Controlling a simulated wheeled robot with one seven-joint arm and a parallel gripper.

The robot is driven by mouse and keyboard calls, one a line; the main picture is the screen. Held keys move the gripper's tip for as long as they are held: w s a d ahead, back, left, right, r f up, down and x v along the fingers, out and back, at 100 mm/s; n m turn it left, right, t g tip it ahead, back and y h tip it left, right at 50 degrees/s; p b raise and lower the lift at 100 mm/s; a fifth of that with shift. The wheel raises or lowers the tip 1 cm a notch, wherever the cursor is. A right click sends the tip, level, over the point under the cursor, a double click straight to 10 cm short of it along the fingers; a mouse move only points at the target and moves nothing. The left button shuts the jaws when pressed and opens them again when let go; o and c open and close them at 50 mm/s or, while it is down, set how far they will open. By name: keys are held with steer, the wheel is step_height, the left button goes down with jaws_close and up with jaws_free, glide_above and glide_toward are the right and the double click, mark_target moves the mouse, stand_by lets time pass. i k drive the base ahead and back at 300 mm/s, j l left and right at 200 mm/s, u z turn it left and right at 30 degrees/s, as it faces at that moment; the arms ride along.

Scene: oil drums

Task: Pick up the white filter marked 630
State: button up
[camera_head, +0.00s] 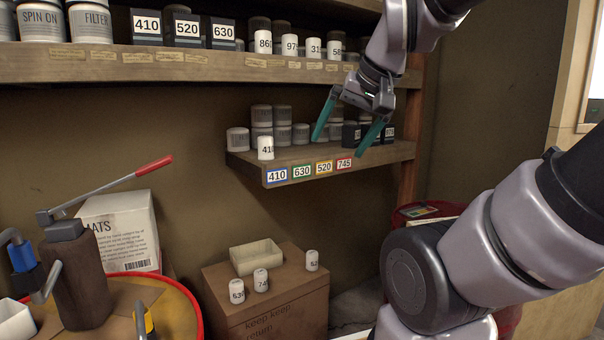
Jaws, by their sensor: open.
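No white filter that I can read as 630 shows. The number 630 shows on a black box (223,33) on the upper shelf and on a green-edged label (301,171) on the lower shelf's front edge. A small white filter (265,148) reading 410 stands at the lower shelf's left front. Several white filters (263,42) stand on the upper shelf, reading about 860, 97, 31 and 58. My gripper (338,146) is open and empty, its teal fingers pointing down over the lower shelf. It partly hides black items (351,134) there.
Three white filters (261,280), reading about 53, 74 and 52, stand on a cardboard box (222,290) with a cream tray (256,257). A red-rimmed drum (170,316) with a red-handled pump stands left. The upper shelf (110,69) overhangs.

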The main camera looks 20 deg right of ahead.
mark_target(236, 286)
steer(key=i+l+u, duration=0.15)
steer(key=l, duration=0.2)
steer(key=i+l+u, duration=0.15)
steer(key=l, duration=0.15)
steer(key=i+l+u, duration=0.15)
steer(key=l, duration=0.25)
steer(key=i+l+u, duration=0.15)
steer(key=l, duration=0.2)
